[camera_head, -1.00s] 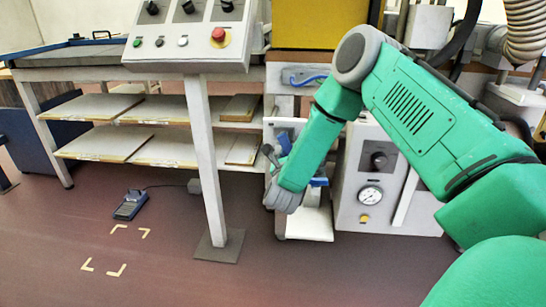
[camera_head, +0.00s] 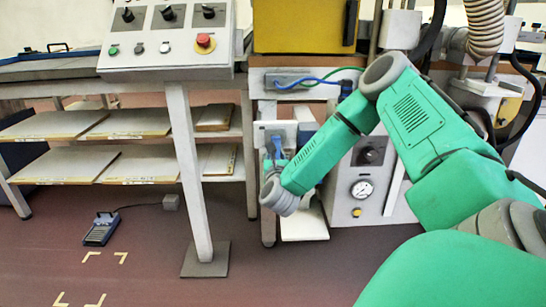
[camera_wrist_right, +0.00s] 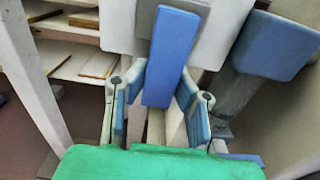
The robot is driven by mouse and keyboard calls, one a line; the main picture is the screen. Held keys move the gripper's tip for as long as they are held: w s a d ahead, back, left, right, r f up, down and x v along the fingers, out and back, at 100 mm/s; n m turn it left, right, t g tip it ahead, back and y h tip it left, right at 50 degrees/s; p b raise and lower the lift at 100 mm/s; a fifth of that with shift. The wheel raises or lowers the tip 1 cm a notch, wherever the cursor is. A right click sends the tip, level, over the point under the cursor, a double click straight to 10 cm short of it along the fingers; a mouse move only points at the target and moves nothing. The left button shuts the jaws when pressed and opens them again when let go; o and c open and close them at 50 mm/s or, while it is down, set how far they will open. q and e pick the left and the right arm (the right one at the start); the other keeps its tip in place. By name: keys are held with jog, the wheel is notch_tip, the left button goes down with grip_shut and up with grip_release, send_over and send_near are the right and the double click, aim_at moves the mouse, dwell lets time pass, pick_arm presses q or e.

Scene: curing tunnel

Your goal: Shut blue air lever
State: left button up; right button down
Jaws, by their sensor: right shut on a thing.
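The blue air lever (camera_wrist_right: 171,58) is a flat blue bar in front of a pale plate in the right wrist view. It hangs down between the two blue-padded fingers of my right gripper (camera_wrist_right: 160,98), which is shut on it. In the head view a small part of the blue lever (camera_head: 277,147) shows upright against the light panel, just above my grey wrist. My right arm reaches in from the right, and its wrist hides most of the gripper there. My left gripper is not in view.
A control console (camera_head: 166,47) with a red button stands at left on a grey post (camera_head: 188,165). A grey gauge box (camera_head: 358,185) is right of the lever. Shelves (camera_head: 125,122) hold flat boards. A blue pedal (camera_head: 101,229) lies on the floor.

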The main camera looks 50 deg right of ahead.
jog(key=shift+s+a+f, duration=0.1)
jog(key=shift+a+f, duration=0.05)
jog(key=shift+f, duration=0.2)
jog(key=c, duration=1.3)
grip_release()
jog(key=shift+r, duration=0.15)
jog(key=v, duration=1.2)
